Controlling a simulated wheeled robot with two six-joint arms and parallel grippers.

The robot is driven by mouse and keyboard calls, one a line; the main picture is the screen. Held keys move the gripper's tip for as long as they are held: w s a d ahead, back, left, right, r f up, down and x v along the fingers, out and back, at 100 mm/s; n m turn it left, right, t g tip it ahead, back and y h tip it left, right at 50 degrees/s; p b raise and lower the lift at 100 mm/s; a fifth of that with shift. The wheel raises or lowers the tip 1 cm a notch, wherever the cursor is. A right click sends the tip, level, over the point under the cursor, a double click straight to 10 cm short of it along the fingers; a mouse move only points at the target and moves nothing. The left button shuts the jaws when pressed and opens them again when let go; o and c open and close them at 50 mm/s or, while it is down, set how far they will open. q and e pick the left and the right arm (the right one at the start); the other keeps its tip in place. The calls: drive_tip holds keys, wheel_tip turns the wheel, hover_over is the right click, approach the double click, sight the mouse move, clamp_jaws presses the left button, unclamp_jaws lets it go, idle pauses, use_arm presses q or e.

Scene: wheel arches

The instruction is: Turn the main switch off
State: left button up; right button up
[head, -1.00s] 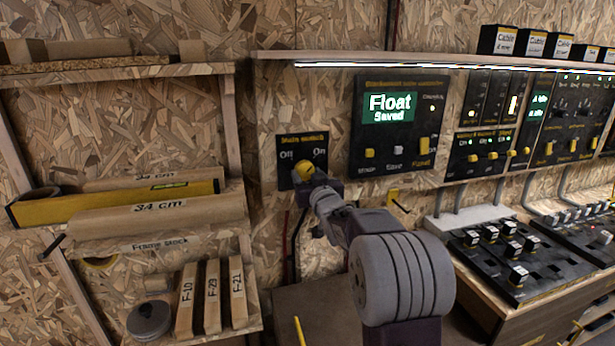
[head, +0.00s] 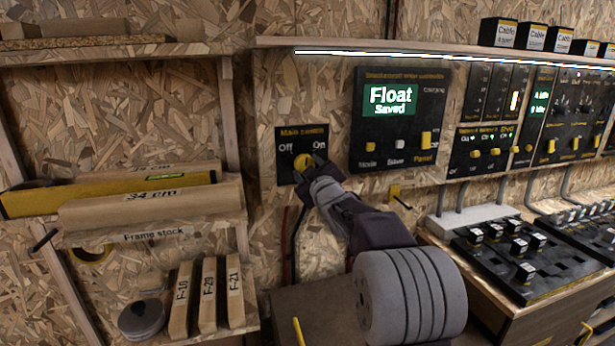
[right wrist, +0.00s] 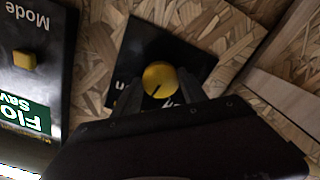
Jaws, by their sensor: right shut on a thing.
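The main switch panel (head: 287,134) is a small black plate on the chipboard wall, marked Off at left and On at right. Its round yellow knob (head: 302,161) sits below these words. In the right wrist view the knob (right wrist: 158,75) lies between the finger ends and carries a short dark pointer line; which word it points to I cannot tell. My right gripper (head: 306,168) is shut on the knob, and its fingers (right wrist: 160,90) partly cover the panel's lettering. My left gripper is out of view.
A larger black panel (head: 436,102) right of the switch has a green screen reading "Float Saved" and yellow controls. A lit shelf edge (head: 380,56) runs above. A yellow hook (head: 394,193) is below the panels.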

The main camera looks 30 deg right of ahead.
drive_tip(key=n+b, duration=0.4)
drive_tip(key=n, duration=0.6)
drive_tip(key=shift+n, duration=0.4)
idle(0.4)
drive_tip(key=o, duration=1.4)
drive_tip(key=shift+c, duration=0.2)
drive_tip(key=v, duration=0.9)
drive_tip(key=shift+s+d, duration=0.1)
